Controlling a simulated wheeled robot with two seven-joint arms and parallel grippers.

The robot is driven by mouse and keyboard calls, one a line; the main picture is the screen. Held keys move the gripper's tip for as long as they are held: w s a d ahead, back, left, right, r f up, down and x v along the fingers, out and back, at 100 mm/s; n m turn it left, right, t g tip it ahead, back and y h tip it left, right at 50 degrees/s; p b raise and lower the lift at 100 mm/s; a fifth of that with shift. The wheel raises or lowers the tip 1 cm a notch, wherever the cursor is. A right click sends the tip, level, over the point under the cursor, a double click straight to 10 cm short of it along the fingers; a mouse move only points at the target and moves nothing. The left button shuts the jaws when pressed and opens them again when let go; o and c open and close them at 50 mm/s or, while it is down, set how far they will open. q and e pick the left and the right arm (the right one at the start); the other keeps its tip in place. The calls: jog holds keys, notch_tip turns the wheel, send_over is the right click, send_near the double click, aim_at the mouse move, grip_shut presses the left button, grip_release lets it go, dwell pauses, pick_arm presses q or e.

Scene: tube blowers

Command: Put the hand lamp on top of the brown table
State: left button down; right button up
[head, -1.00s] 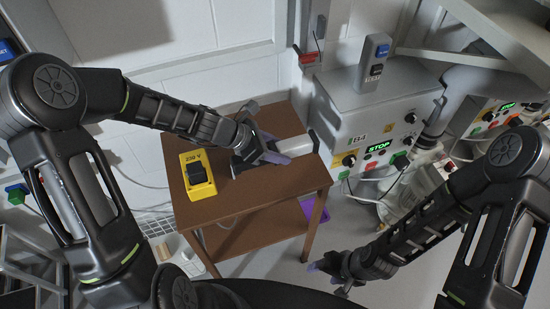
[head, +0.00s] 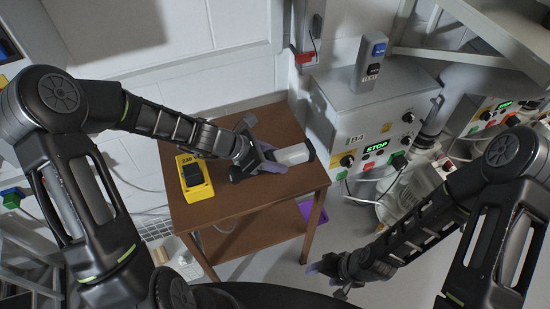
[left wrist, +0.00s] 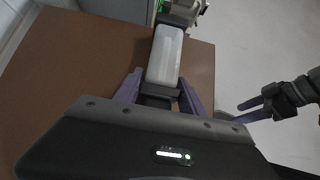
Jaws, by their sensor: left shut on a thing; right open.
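The hand lamp (head: 291,154) has a white tube body with dark ends. It lies level at the top of the brown table (head: 248,203); I cannot tell whether it rests on the surface or hangs just above it. My left gripper (head: 270,162) is shut on the lamp's dark handle end. In the left wrist view the purple fingers (left wrist: 160,92) stand on both sides of the handle, and the white lamp body (left wrist: 165,55) points away over the tabletop (left wrist: 75,60). My right gripper (head: 325,268) is open and empty, low beside the table's right side.
A yellow box marked 230 V (head: 195,178) stands on the table's left part. A grey control cabinet (head: 365,130) with a STOP display is right of the table. A purple object (head: 312,213) lies on the lower shelf. The table's front strip is clear.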

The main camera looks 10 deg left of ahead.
pick_arm(q)
jog(key=c, duration=0.7)
grip_release()
jog(key=shift+f, duration=0.1)
jog(key=shift+r+p, duration=0.3)
jog(key=p+v, duration=0.1)
jog(key=v, duration=1.1)
jog(key=shift+s+f, duration=0.1)
